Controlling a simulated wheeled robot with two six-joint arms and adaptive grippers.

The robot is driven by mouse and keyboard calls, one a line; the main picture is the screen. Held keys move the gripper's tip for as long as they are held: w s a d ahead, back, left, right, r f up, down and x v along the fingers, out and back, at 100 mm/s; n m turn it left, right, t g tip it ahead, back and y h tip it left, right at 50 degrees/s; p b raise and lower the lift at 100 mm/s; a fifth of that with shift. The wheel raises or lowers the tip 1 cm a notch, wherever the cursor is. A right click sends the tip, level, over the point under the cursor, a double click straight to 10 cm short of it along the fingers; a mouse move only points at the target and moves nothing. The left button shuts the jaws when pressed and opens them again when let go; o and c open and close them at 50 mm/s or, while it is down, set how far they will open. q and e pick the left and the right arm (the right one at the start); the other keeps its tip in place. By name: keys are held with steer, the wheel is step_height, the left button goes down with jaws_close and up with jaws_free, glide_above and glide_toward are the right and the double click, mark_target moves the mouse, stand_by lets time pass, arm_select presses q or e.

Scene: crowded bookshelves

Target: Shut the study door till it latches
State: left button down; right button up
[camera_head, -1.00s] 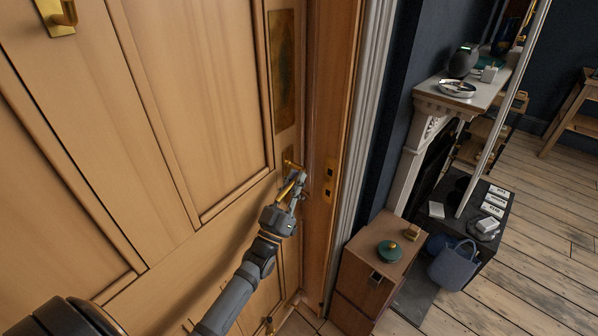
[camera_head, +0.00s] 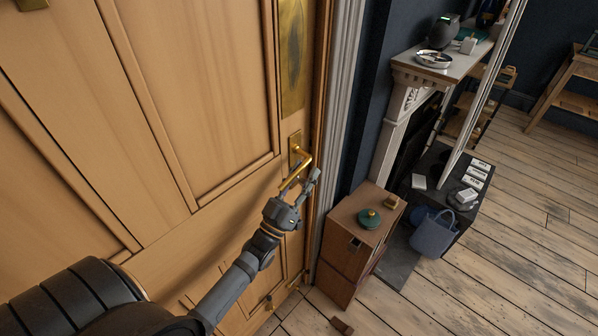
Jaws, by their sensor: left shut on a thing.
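The wooden study door (camera_head: 195,90) fills the left half of the head view. Its edge lies close against the wooden door frame (camera_head: 322,60), and I see no clear gap between them. A brass lever handle (camera_head: 303,160) sits near the door's edge, below a brass plate (camera_head: 291,55). My left gripper (camera_head: 299,186) is at the handle, shut on it; the fingers partly hide the lever's end. The latch itself is hidden. My right gripper is not in view.
The plank floor (camera_head: 520,240) at right is clear.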

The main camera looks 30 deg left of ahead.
arm_select(q)
steer(key=c, duration=1.3)
jaws_free()
steer(key=shift+s+d, duration=0.15)
steer(key=shift+d, duration=0.05)
steer(key=shift+d+r+m, duration=0.15)
steer(key=shift+d+m, duration=0.15)
steer(key=shift+d, duration=0.05)
steer(key=shift+o, duration=0.9)
steer(key=shift+d+r, duration=0.15)
steer(key=shift+d, duration=0.2)
steer(key=shift+s+a, duration=0.1)
steer(key=shift+a, duration=0.15)
steer(key=shift+c, duration=1)
steer(key=v, duration=1.2)
